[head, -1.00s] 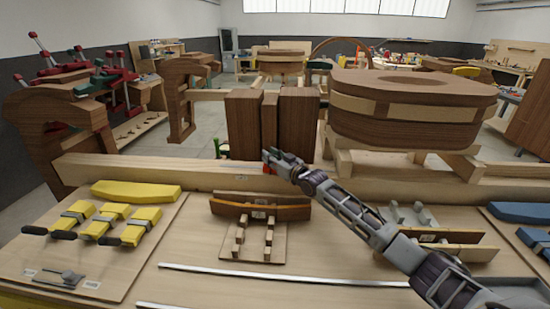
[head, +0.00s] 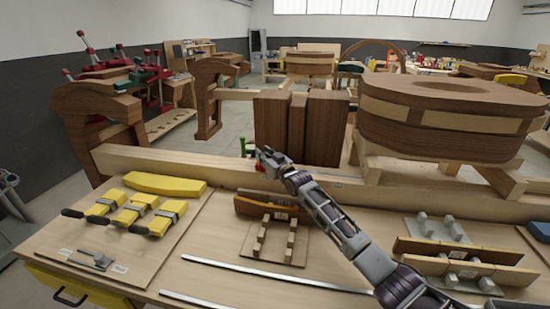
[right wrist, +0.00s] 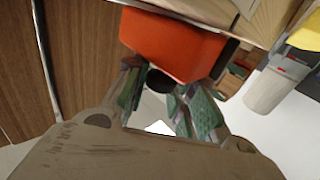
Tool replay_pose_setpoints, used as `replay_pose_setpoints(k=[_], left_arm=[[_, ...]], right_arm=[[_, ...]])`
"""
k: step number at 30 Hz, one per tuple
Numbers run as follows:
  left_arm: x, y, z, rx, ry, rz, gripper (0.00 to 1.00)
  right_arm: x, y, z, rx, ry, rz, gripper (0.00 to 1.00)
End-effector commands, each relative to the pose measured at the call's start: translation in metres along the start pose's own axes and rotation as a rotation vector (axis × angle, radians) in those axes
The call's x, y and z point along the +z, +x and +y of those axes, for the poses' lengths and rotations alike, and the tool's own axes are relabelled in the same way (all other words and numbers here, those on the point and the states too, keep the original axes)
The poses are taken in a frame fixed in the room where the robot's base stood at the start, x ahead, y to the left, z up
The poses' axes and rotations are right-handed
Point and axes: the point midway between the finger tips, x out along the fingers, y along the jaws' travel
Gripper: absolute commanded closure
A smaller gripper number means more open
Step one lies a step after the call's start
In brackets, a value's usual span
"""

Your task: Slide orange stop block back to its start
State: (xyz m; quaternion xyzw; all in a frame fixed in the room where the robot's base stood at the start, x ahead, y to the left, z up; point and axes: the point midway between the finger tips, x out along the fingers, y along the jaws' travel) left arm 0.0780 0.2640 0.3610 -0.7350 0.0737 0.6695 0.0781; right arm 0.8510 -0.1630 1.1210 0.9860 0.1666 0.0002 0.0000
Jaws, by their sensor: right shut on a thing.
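The orange stop block (right wrist: 172,45) fills the upper middle of the right wrist view, between and beyond the green-padded fingertips. In the head view only a small red-orange patch of it shows at the pale wooden rail. My right gripper (head: 264,160) is shut on the block, at the rail in front of the left edge of the dark upright boards. It also shows in the right wrist view (right wrist: 165,95). A grey and black shape (head: 12,193) at the left edge may be my left gripper; its fingers cannot be made out.
The pale rail (head: 190,167) runs along the bench's back, with dark upright boards (head: 272,125) behind it. Yellow clamps (head: 138,208) lie at left, a wooden jig (head: 275,240) lies in front, and a big curved form (head: 440,120) stands at right. The rail's left part is clear.

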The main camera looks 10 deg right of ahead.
Motion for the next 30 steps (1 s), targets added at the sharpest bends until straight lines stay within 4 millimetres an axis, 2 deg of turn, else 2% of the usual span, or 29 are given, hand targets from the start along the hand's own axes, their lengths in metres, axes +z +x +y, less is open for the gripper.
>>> replay_pose_setpoints(k=[6,12,29,30], left_arm=[[0.001,0.006,0.0,0.0,0.0,0.0,0.6],[0.001,0.01,0.0,0.0,0.0,0.0,0.6],[0.001,0.011,0.0,0.0,0.0,0.0,0.6],[0.001,0.011,0.0,0.0,0.0,0.0,0.6]], right_arm=[[0.0,0.022,-0.021,0.001,0.003,0.001,1.0],[-0.001,0.035,-0.034,0.001,0.002,0.001,1.0],[-0.002,0.041,-0.042,-0.002,0.0,0.002,1.0],[-0.002,0.041,-0.042,-0.002,0.0,0.002,0.7]])
